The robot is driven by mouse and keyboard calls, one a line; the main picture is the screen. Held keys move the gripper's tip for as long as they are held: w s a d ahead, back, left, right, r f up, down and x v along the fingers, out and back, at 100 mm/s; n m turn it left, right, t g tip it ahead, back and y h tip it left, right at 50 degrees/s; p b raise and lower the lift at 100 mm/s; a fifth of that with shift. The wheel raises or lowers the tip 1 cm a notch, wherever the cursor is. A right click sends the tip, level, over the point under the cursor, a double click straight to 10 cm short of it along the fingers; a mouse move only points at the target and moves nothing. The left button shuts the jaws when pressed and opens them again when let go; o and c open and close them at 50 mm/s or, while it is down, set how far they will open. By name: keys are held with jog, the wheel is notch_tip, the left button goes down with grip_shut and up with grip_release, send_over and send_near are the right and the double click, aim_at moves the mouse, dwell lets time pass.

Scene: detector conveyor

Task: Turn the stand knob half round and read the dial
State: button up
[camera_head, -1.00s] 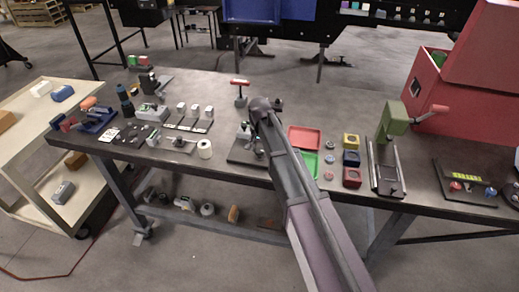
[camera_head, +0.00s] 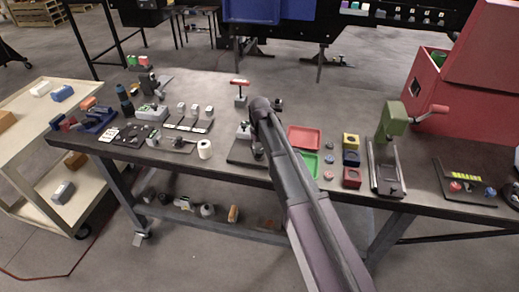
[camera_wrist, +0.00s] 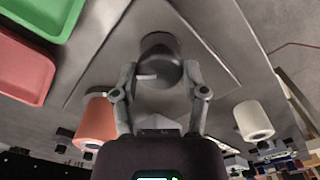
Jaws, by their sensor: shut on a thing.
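The stand's dark base plate (camera_head: 240,155) lies near the front edge of the bench, left of the trays. A grey block (camera_head: 243,130) stands on it, partly covered by my arm. In the wrist view, the stand knob (camera_wrist: 160,58) is a dark round cylinder with a pale pointer on its side. My gripper (camera_wrist: 160,72) is shut on the knob, one finger at each side. In the head view my arm hides the fingers and the knob. I cannot make out a dial face or a reading in either view.
A red tray (camera_head: 305,138) and a green tray (camera_head: 313,158) lie close right of my arm. A white roll (camera_head: 204,149) stands to the left, and a red-handled tool (camera_head: 240,84) stands behind. A green press (camera_head: 392,120) is farther right.

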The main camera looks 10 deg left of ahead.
jog(key=n, duration=0.3)
jog(key=shift+n, duration=2.3)
jog(key=o, duration=1.2)
jog(key=shift+a, duration=0.1)
jog(key=shift+c, duration=0.2)
jog(key=shift+m, duration=0.3)
